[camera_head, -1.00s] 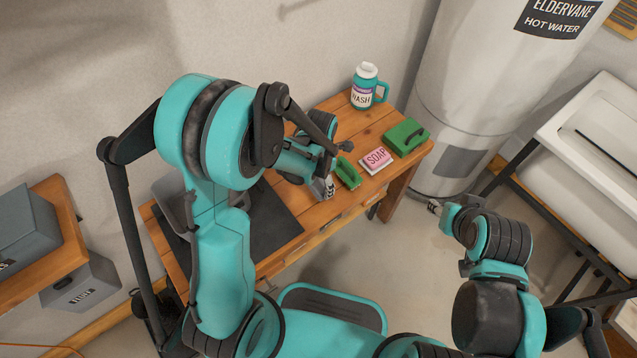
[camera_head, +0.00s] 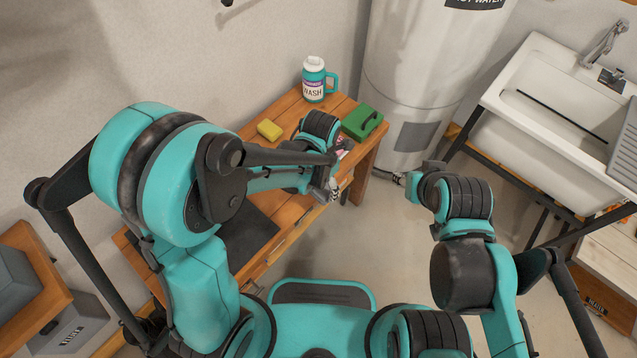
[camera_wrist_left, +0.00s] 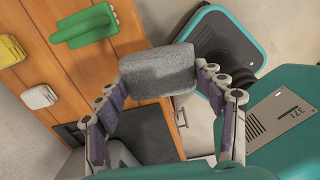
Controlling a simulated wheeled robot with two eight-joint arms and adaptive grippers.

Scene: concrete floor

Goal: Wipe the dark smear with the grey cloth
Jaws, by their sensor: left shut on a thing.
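The grey cloth (camera_wrist_left: 158,70), a thick block-like pad, is between the fingers of my left gripper (camera_wrist_left: 160,84) in the left wrist view. The gripper is shut on it. In the head view my left gripper (camera_head: 334,192) is at the front edge of the wooden bench (camera_head: 283,112); the cloth is hard to make out there. I cannot pick out the dark smear in either view. A black mat (camera_head: 246,236) lies on the bench, partly behind my left arm. My right gripper (camera_head: 392,178) is over the floor right of the bench; its fingers are too small to judge.
On the bench are a wash jug (camera_head: 314,82), a yellow sponge (camera_head: 269,129) and a green handled block (camera_head: 362,122). A green brush (camera_wrist_left: 85,27) and a pale pad (camera_wrist_left: 39,96) show in the wrist view. A water heater (camera_head: 420,70) and sink (camera_head: 560,95) stand right.

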